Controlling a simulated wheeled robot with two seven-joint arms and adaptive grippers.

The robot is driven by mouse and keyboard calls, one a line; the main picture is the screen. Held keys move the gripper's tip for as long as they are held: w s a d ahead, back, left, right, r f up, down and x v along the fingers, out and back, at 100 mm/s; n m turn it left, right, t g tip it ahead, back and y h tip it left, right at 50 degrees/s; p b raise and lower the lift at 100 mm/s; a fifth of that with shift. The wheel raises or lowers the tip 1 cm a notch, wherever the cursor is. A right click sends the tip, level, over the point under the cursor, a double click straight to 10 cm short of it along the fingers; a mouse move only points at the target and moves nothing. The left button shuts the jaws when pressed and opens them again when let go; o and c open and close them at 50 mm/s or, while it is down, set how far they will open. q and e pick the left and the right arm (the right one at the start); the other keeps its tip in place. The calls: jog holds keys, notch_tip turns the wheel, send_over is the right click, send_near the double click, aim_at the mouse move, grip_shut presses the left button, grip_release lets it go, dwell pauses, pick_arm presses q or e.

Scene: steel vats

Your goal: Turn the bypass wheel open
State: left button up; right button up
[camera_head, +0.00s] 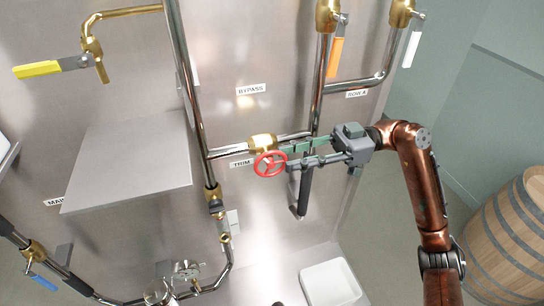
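The red handwheel (270,164) sits on a brass valve body (262,143) in the short cross pipe between two upright steel pipes. A BYPASS label (251,89) is on the steel wall above it, and a TRIM label (241,164) is just left of the wheel. My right gripper (291,157) reaches in from the right, its fingers pointing left at the wheel's right edge. The fingers are apart with a gap between them. I cannot tell whether a fingertip touches the rim. My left gripper is not in view.
Levers show on other valves: yellow (37,69), orange (336,57), white (411,49) and blue (43,283). A steel shelf (130,165) juts out at left. A white bin (330,284) is below and a wooden barrel (510,240) stands at right.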

aim_at(254, 166)
jog(key=p+x, duration=0.1)
jog(key=x, duration=0.3)
jog(key=shift+a+r+p, duration=0.1)
jog(key=shift+a+p, duration=0.05)
jog(key=shift+p, duration=0.25)
jog(key=shift+s+a, duration=0.2)
jog(key=shift+a, duration=0.4)
jog(key=shift+c, duration=0.6)
jog(key=shift+c, duration=0.7)
grip_shut()
jog(key=shift+d, duration=0.25)
jog(key=shift+w+a, duration=0.1)
jog(key=shift+a, duration=0.1)
